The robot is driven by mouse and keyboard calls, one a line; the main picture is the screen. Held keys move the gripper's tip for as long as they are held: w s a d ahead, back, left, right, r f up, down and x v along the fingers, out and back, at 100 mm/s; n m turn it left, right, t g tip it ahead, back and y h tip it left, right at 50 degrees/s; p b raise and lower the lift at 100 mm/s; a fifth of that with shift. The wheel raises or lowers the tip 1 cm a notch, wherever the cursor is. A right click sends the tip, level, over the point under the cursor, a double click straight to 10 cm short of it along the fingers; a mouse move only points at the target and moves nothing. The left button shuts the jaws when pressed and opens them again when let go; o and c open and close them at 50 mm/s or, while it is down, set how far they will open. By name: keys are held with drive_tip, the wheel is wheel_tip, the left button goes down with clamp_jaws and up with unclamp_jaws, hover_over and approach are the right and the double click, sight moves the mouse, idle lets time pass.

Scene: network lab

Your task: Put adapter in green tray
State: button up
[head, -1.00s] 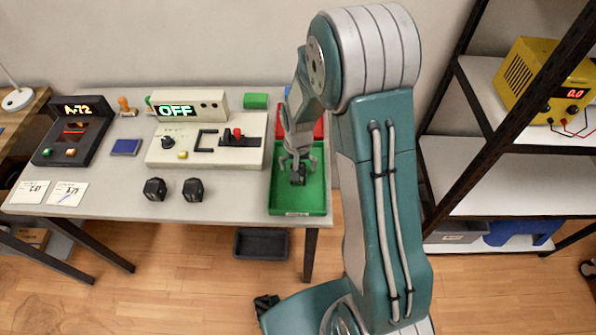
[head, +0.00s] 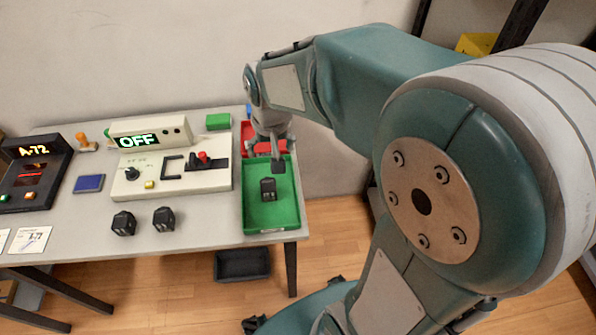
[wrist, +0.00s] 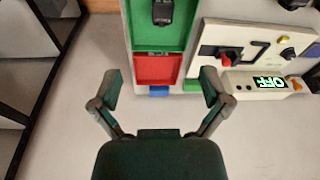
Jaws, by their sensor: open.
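A black adapter (head: 268,188) sits in the green tray (head: 285,212), on its floor and apart from the walls. The adapter also shows at the top of the wrist view (wrist: 162,12), inside the green tray (wrist: 179,40). My gripper (wrist: 160,84) is open and empty, with its fingers spread wide. In the head view my gripper (head: 276,160) is behind the adapter, over the far end of the tray, partly hidden by its own wrist. Two similar black adapters (head: 123,222) (head: 163,218) stand on the table left of the tray.
A red tray (wrist: 158,70) adjoins the green tray's far end, with a blue item (wrist: 159,91) beyond. A control panel with an OFF display (head: 138,141) stands left of the trays. A green block (head: 218,121) lies behind. A dark bin (head: 242,265) is on the floor.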

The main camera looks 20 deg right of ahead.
drive_tip(key=s+r+n+t, duration=0.1)
drive_tip(key=s+r, duration=0.3)
drive_tip(key=s, duration=0.3)
drive_tip(key=s+r+n+t, duration=0.1)
drive_tip(key=s+r+t, duration=0.1)
drive_tip(key=s+r, duration=0.2)
drive_tip(key=s, duration=0.3)
drive_tip(key=shift+s+r+t, duration=0.25)
drive_tip(key=shift+s+t, duration=0.05)
drive_tip(key=shift+s, duration=0.1)
